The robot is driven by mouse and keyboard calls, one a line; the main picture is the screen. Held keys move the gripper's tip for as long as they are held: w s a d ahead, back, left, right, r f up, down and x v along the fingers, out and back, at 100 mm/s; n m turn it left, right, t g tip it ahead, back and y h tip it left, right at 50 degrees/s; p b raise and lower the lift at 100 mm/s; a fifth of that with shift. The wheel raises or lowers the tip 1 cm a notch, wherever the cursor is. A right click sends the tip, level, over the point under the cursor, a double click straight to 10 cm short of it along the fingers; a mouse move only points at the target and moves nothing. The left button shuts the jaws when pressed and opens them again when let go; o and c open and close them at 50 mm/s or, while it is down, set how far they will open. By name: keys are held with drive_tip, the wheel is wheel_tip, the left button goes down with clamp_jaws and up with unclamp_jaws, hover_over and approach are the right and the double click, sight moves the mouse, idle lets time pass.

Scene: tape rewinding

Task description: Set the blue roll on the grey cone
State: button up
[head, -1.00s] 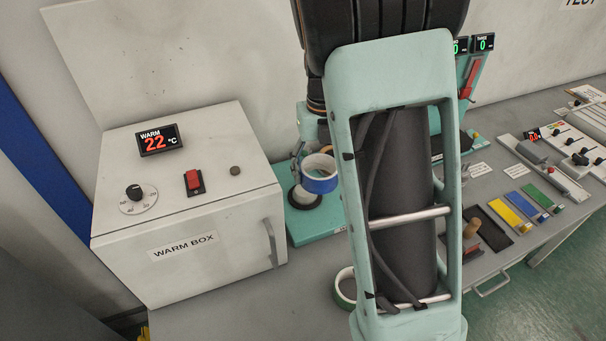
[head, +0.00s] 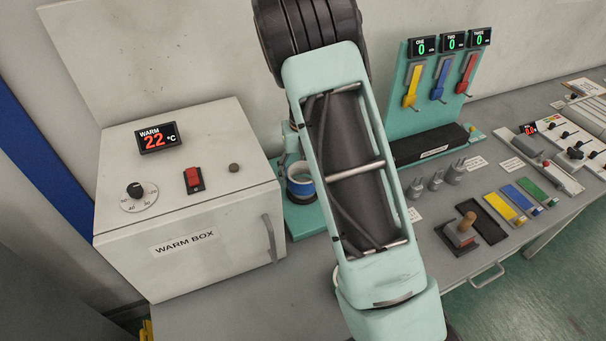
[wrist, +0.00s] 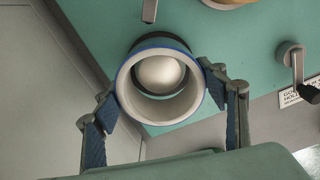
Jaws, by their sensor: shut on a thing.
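The blue roll (wrist: 126,98) has a white core and a blue outer band. In the wrist view my gripper (wrist: 161,92) is shut on it, one finger at each side. The rounded top of the grey cone (wrist: 160,74) shows through the roll's hole, so the roll is lined up over or around it. I cannot tell whether the roll rests on the base below. In the head view the blue roll (head: 302,189) is over the teal plate beside the warm box; the cone is not distinguishable there and my arm hides the gripper.
The warm box (head: 190,205) stands close to the left of the teal plate (head: 304,222). In the wrist view a crank handle (wrist: 297,68) is at the right and part of another roll (wrist: 232,3) at the top edge. Levers and small blocks stand further right on the bench.

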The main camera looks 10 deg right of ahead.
drive_tip(key=shift+f+b, duration=0.3)
drive_tip(key=shift+f, duration=0.25)
drive_tip(key=o, duration=1.2)
drive_tip(key=shift+r, duration=0.1)
wheel_tip(320, 180, up, 13)
drive_tip(key=shift+r, duration=0.1)
